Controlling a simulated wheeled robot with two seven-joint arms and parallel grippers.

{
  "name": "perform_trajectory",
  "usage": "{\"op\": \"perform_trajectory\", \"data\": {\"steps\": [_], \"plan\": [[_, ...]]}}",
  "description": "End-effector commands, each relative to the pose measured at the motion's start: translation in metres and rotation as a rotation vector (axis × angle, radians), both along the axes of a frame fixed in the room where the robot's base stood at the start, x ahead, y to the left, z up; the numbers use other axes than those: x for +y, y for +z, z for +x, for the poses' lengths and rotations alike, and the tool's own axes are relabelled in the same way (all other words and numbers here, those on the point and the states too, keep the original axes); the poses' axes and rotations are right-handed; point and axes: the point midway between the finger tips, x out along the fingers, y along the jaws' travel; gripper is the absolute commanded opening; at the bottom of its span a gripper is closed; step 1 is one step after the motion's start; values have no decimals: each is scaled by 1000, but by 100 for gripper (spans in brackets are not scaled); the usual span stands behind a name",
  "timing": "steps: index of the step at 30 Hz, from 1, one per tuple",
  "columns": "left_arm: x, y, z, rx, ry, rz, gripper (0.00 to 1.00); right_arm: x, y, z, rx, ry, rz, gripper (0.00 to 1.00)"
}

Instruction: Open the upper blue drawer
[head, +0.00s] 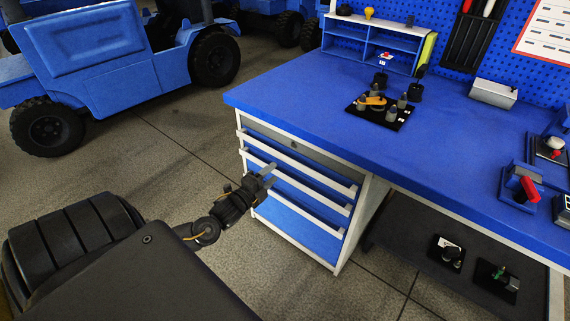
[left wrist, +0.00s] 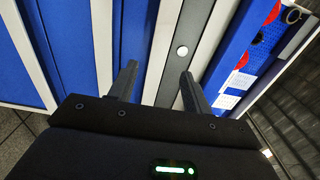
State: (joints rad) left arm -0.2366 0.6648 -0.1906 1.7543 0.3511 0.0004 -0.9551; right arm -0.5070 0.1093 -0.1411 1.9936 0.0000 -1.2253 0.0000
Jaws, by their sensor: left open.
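The drawer cabinet (head: 331,263) stands under the blue worktop, with a grey front on top and blue drawers below. The upper blue drawer (head: 311,179) looks closed, with a white handle rail (head: 300,164) along its top edge. My left gripper (head: 269,175) is open and empty in front of the left part of the drawers. In the left wrist view, the open fingers (left wrist: 160,85) point at the fronts, with the white rail (left wrist: 161,45) between them in the picture. The upper blue drawer (left wrist: 133,40) lies behind one finger. I cannot tell any contact. My right gripper is out of view.
The blue worktop (head: 300,88) overhangs the drawers and carries a black tray (head: 377,112) of parts. A low dark shelf (head: 420,235) lies right of the cabinet. A blue vehicle (head: 95,55) stands at the back left. The floor left of the cabinet is clear.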

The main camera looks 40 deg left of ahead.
Motion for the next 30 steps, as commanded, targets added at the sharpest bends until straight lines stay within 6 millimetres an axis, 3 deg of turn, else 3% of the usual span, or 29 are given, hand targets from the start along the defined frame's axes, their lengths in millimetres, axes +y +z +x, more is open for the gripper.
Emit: {"op": "perform_trajectory", "data": {"steps": [6, 12, 25, 30], "plan": [[1, 0, 43, -3, 1, -2, 49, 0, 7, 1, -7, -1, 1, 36], [1, -1, 69, 0, 0, -2, 49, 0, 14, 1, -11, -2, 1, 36], [1, -1, 79, 2, -1, -2, 49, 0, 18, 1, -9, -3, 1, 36], [1, -1, 79, 1, -1, -2, 28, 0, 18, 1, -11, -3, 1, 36]]}}
